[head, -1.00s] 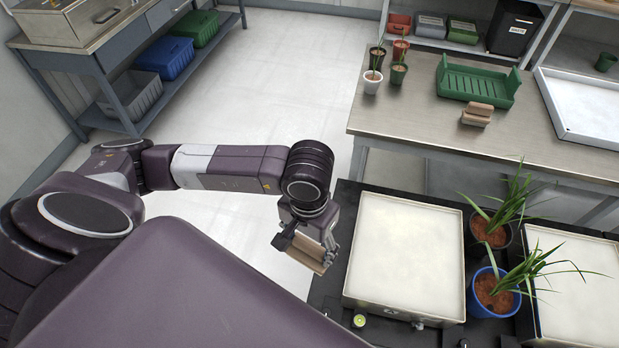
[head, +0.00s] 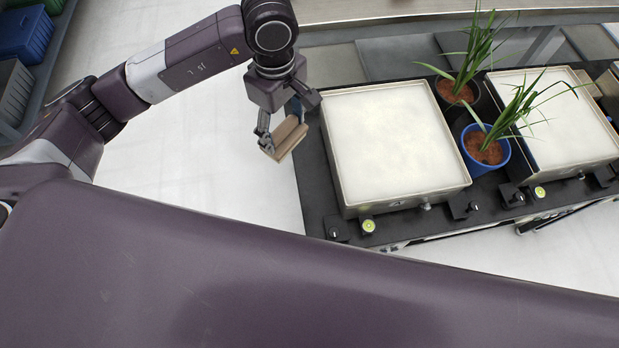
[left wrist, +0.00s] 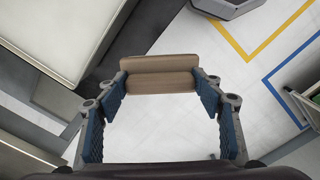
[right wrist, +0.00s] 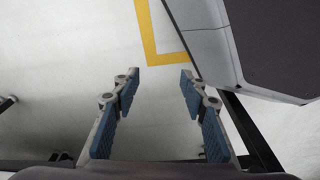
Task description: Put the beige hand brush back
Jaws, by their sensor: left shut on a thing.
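The beige hand brush (head: 288,138) is a small block with a wooden-looking back, held in my left gripper (head: 283,122). In the left wrist view the brush (left wrist: 160,84) lies crosswise between the two blue-padded fingertips of my left gripper (left wrist: 160,88), which touch its ends. It hangs over the floor, just left of the black bench. My right gripper (right wrist: 158,88) shows only in the right wrist view, with its fingers apart and nothing between them, above the pale floor.
A white-topped scale (head: 390,140) stands on the black bench (head: 318,185), with a second scale (head: 560,120) further right. Between them are a dark-potted plant (head: 456,90) and a blue-potted plant (head: 485,150). A steel table (head: 370,10) runs along the back. Crates (head: 20,40) sit far left.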

